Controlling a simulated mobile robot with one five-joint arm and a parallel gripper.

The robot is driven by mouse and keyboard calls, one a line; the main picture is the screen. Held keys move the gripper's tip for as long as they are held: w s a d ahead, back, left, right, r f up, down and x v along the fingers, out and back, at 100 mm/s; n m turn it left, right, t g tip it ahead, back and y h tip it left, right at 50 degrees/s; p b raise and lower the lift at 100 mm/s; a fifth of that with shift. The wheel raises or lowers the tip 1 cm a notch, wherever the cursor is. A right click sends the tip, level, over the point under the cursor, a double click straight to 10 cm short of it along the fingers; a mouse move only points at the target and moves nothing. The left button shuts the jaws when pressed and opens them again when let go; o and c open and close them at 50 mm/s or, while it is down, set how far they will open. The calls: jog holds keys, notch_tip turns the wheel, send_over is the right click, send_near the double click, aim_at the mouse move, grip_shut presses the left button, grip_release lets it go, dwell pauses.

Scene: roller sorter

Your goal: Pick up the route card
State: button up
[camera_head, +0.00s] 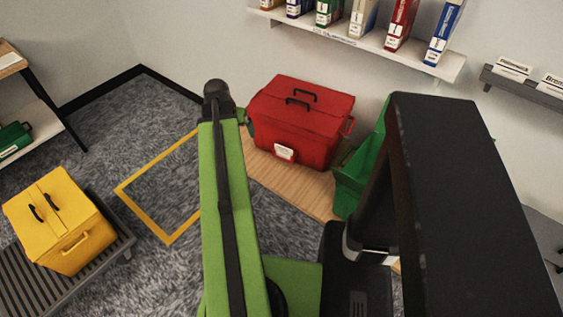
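I cannot make out a thing that is surely the route card. A small white card or label (285,153) shows on the front of the red lidded box (318,112), its print too small to read. The red box stands on a wooden surface (288,182) at the centre, its lid shut with two black handles on top. My green arm rises just left of the box and covers part of the view. My gripper is not visible, so its state and what it holds are hidden.
A green bin (350,180) stands right of the red box. A yellow box (60,222) sits on a grey roller rack (105,262) at left. Binders line a white wall shelf (365,40); white cards stand on a grey ledge (525,86). Yellow tape (150,212) marks empty carpet.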

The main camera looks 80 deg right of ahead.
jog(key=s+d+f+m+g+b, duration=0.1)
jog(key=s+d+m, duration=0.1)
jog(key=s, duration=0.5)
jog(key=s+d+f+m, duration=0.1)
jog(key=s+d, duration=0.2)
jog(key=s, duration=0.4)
jog(key=b, duration=1.2)
send_over(284, 148)
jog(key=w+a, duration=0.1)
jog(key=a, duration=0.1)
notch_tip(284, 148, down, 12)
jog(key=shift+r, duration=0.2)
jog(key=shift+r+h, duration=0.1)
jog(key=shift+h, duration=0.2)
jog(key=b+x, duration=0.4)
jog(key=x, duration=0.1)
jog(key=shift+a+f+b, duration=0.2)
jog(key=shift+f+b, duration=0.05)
jog(key=shift+b, duration=0.15)
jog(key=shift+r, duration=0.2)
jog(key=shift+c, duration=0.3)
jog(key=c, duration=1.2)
